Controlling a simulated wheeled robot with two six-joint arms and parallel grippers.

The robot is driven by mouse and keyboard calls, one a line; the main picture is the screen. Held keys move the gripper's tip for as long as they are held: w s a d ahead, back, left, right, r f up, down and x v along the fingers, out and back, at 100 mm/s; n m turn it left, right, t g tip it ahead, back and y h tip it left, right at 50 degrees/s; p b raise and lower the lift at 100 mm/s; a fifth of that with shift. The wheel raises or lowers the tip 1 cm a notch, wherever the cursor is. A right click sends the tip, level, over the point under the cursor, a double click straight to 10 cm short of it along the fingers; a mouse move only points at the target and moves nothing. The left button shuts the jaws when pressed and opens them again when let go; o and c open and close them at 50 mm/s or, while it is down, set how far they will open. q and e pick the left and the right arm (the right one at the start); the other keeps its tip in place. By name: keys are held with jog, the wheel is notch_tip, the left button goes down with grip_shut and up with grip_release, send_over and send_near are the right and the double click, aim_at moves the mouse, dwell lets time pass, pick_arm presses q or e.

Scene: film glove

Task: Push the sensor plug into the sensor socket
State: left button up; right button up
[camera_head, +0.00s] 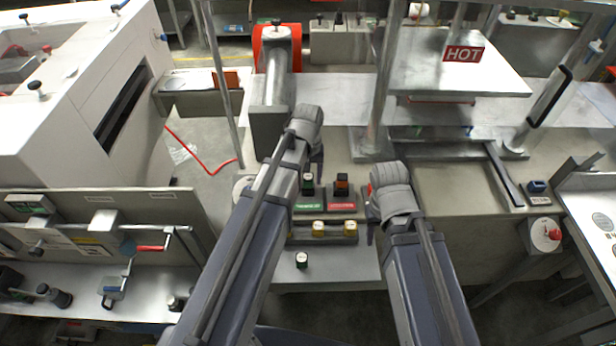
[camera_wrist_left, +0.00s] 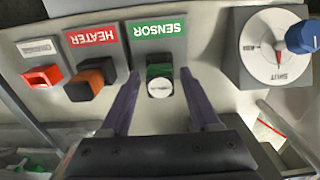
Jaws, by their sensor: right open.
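The sensor plug (camera_wrist_left: 159,86) is green and black with a pale round end. It stands at the green SENSOR label (camera_wrist_left: 157,28) on the panel; in the head view the plug (camera_head: 307,181) is just above its green label (camera_head: 313,203). The sensor socket is hidden by the plug, and I cannot tell how deep the plug sits. My left gripper (camera_wrist_left: 158,82) is open, its two fingers apart on either side of the plug with gaps; it also shows in the head view (camera_head: 317,168). My right gripper (camera_head: 372,225) is open at the panel's right side, its fingers partly hidden.
An orange-and-black plug (camera_wrist_left: 88,82) stands by the red HEATER label (camera_wrist_left: 92,37), close beside the sensor plug. A dial (camera_wrist_left: 275,47) with a blue knob is on the other side. A HOT plate (camera_head: 463,54) stands back right.

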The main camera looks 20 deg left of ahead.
aim_at(308, 177)
pick_arm(q)
jog(key=shift+o, duration=0.6)
jog(key=shift+r, duration=0.1)
notch_tip(308, 177, up, 8)
jog(key=p, duration=0.8)
jog(key=shift+f, duration=0.25)
jog(key=s+d+f+m+y+b, duration=0.1)
jog(key=s+d+f+m+b, duration=0.2)
jog(key=s+d+m, duration=0.4)
jog(key=s+d, duration=0.3)
jog(key=s, duration=0.4)
jog(key=shift+d+f+b, duration=0.15)
jog(key=shift+d+b, duration=0.1)
jog(key=shift+b, duration=0.15)
